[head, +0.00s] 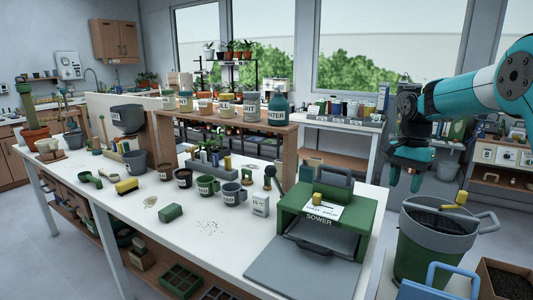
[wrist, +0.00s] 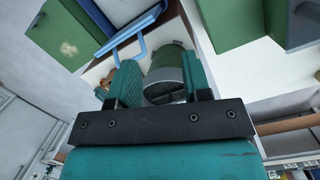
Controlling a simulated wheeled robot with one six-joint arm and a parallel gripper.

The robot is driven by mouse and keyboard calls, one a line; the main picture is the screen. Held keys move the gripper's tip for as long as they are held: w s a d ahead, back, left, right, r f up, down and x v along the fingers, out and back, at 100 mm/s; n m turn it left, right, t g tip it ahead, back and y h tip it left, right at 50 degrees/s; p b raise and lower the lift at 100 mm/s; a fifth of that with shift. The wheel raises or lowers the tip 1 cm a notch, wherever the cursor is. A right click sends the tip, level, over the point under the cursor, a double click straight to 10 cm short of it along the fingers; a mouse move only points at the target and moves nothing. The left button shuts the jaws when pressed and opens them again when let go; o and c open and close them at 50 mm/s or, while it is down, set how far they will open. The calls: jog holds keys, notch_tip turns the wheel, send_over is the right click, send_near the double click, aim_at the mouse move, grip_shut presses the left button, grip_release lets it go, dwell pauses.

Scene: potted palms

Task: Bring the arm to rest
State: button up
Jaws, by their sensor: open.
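My teal arm reaches in from the right edge of the head view. My gripper (head: 405,182) hangs at its end, fingers pointing down, to the right of the white bench and above and left of a grey-rimmed green bin (head: 424,255). In the wrist view my gripper (wrist: 160,62) shows two teal fingers apart, with nothing held between them. The green bin (wrist: 165,62) shows beyond the gap between the fingers.
The white bench (head: 190,235) carries a green sower (head: 318,215), mugs, a green block (head: 171,213) and a yellow brush (head: 127,185).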

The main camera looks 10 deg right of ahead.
jog(key=s+a+r+n, duration=0.55)
jog(key=s+a, duration=0.25)
jog(key=a, duration=0.4)
jog(key=s+a+n+y+p, duration=0.1)
jog(key=s+a+n, duration=0.3)
jog(key=s, duration=0.4)
jog(key=s+a+n+t+y+p, duration=0.1)
jog(key=s+a+n, duration=0.3)
jog(key=s, duration=0.4)
jog(key=s+a+n+y, duration=0.1)
jog(key=s+a+n, duration=0.4)
jog(key=s, duration=0.4)
jog(key=shift+r+p, duration=0.25)
jog(key=shift+p, duration=0.15)
